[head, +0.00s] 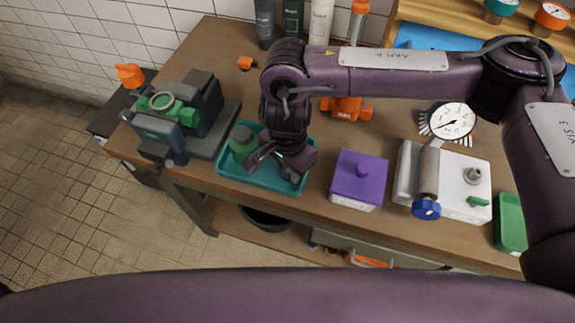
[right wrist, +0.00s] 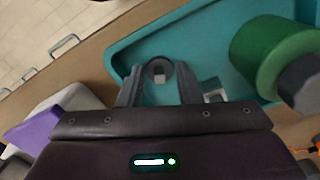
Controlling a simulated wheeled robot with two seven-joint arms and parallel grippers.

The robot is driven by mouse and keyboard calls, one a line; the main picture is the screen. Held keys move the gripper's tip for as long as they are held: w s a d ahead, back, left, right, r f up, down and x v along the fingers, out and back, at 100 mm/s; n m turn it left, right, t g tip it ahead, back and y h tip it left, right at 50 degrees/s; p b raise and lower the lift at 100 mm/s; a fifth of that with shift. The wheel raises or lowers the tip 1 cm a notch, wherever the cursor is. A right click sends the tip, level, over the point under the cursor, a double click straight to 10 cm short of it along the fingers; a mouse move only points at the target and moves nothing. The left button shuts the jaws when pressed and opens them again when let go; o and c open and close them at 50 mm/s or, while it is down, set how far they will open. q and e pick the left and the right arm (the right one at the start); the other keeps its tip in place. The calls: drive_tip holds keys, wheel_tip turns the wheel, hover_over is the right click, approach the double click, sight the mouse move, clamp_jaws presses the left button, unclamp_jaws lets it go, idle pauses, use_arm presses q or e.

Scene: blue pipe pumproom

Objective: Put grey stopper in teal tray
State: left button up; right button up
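The teal tray (head: 228,178) lies near the table's front edge; part of it also shows in the right wrist view (right wrist: 130,50). My right gripper (head: 276,168) points down over the tray. In the right wrist view my right gripper (right wrist: 159,80) has the grey stopper (right wrist: 158,68), a small round piece with a pale centre, between its fingertips, which appear to touch its sides. The tray's floor shows behind it. A green and grey piece (head: 242,142) is in the tray, left of my right gripper. My left gripper is out of view.
A purple box (head: 359,178) stands just right of the tray. A dark vise-like fixture (head: 205,105) is to the left. A white block with a gauge (head: 453,120) and a green tray (head: 511,225) are farther right. Bottles (head: 293,20) stand at the back.

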sight(287, 172)
drive_tip(key=shift+r, duration=0.15)
wheel_tip(287, 172, up, 12)
drive_tip(key=b, duration=0.1)
idle(0.5)
drive_tip(key=shift+s, duration=0.1)
idle(0.4)
